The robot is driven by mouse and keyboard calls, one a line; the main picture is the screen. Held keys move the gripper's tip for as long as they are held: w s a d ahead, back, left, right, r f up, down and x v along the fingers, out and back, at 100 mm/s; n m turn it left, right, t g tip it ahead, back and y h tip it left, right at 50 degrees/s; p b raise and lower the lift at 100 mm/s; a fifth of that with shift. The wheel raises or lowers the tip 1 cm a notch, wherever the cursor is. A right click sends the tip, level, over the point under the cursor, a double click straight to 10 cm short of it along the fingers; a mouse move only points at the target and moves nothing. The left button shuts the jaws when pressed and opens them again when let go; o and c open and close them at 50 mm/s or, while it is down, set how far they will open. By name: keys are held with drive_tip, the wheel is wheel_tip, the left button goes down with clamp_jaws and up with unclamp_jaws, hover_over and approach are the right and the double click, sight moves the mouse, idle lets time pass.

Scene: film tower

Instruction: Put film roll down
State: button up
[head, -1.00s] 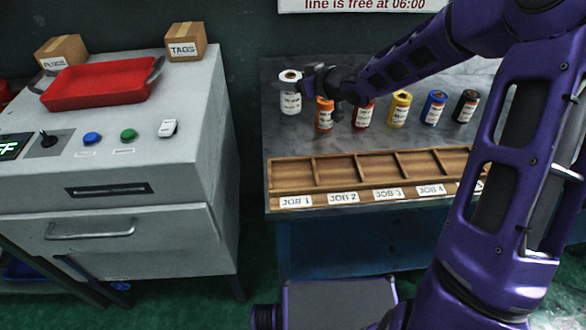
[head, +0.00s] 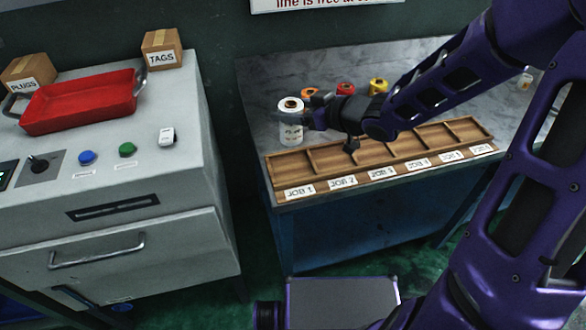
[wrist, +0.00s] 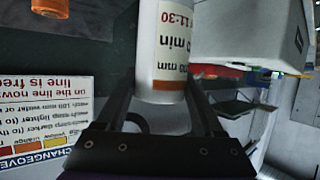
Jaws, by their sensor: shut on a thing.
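My gripper (head: 317,112) is shut on the white film roll (head: 291,123). The roll is upright, at the back edge of the JOB 1 compartment of the wooden tray (head: 328,158); I cannot tell if its base touches anything. In the wrist view the roll (wrist: 168,40) sits between the two fingers (wrist: 165,98), with printed text and an orange band on it. The tray compartments that I can see are empty; my arm hides part of the tray.
Orange (head: 309,92), red (head: 345,88) and yellow (head: 378,86) rolls stand behind, partly hidden by my arm. A grey machine (head: 190,195) with a red tray (head: 80,103) and boxes labelled PLUGS (head: 27,78) and TAGS (head: 162,50) stands left of the bench.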

sight(293, 143)
drive_tip(key=shift+s+f, duration=0.2)
drive_tip(key=shift+f, duration=0.05)
wheel_tip(293, 143, down, 9)
drive_tip(key=b, duration=0.4)
drive_tip(key=shift+f+b, duration=0.2)
drive_tip(key=shift+b, duration=0.1)
drive_tip(key=shift+f, duration=0.2)
drive_tip(key=o, duration=1.5)
drive_tip(key=shift+o, duration=0.2)
drive_tip(key=shift+r, duration=0.15)
drive_tip(key=shift+s+d+r, duration=0.1)
drive_tip(key=shift+d+r, duration=0.1)
drive_tip(key=shift+d, duration=0.05)
drive_tip(key=p+v, duration=0.4)
drive_tip(key=v, duration=0.7)
drive_tip(key=shift+s, duration=0.25)
